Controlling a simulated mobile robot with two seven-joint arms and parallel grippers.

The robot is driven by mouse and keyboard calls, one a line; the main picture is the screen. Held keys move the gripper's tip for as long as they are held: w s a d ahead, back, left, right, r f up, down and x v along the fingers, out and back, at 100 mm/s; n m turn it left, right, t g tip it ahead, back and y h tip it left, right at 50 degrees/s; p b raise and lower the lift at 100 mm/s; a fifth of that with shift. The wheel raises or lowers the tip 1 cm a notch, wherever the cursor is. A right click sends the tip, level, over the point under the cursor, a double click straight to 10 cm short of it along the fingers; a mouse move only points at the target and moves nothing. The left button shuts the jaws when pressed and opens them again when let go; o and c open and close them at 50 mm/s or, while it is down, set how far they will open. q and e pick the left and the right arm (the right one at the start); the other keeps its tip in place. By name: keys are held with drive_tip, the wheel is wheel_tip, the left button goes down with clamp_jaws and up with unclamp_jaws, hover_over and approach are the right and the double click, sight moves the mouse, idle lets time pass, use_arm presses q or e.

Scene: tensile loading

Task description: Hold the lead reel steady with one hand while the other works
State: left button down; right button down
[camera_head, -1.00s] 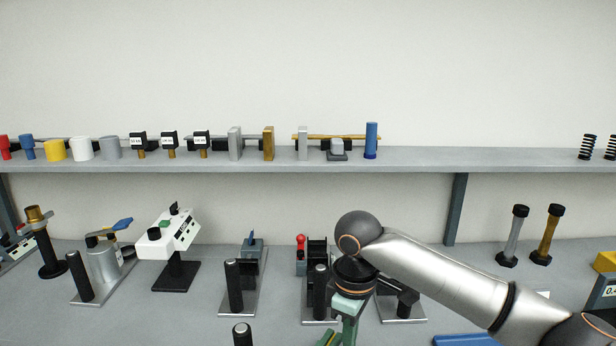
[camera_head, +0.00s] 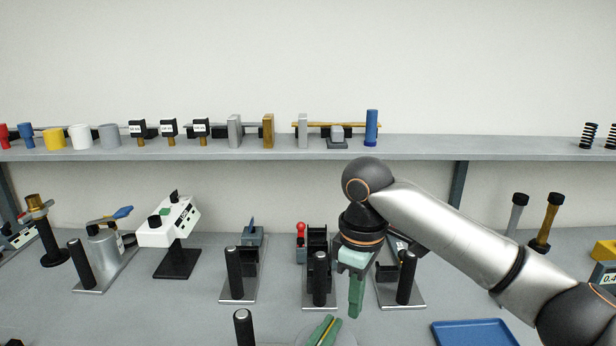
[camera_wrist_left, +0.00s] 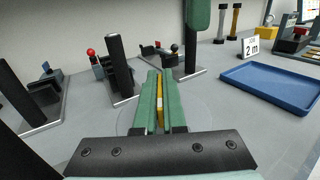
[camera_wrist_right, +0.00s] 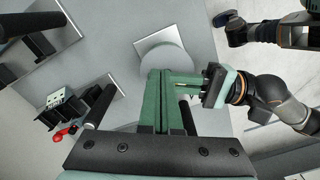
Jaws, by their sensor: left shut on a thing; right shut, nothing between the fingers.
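My left gripper (camera_head: 326,328) is at the bottom middle of the head view, its green fingers shut on a thin yellow piece (camera_wrist_left: 160,100), which shows as a strip between them in the left wrist view. I cannot tell whether this piece belongs to the lead reel; no reel shows clearly. My right gripper (camera_head: 355,305) is shut and empty, pointing down just above and right of the left one in the head view. In the right wrist view, the left gripper (camera_wrist_right: 183,80) comes in from the right, close beside my right fingers. A pale disc (camera_wrist_right: 170,66) lies on the bench beneath.
Several stands with black posts (camera_head: 234,272) line the bench behind the grippers. A blue tray (camera_head: 475,334) lies at the front right. Two bolt-like rods (camera_head: 548,222) stand beyond it. A shelf (camera_head: 480,147) with small parts runs along the back.

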drive_tip(key=shift+s+f+n, duration=0.25)
drive_tip(key=shift+f+n, duration=0.75)
drive_tip(key=shift+s+f+n, duration=0.3)
drive_tip(key=shift+f+n, duration=0.7)
drive_tip(key=shift+f, duration=0.05)
drive_tip(key=shift+s+f+n, duration=0.25)
drive_tip(key=shift+f+n, duration=0.75)
drive_tip(key=shift+w+a, duration=0.25)
drive_tip(key=shift+a, duration=0.3)
drive_tip(key=shift+w+d, duration=0.1)
drive_tip(key=shift+w, duration=0.1)
drive_tip(key=shift+w, duration=1)
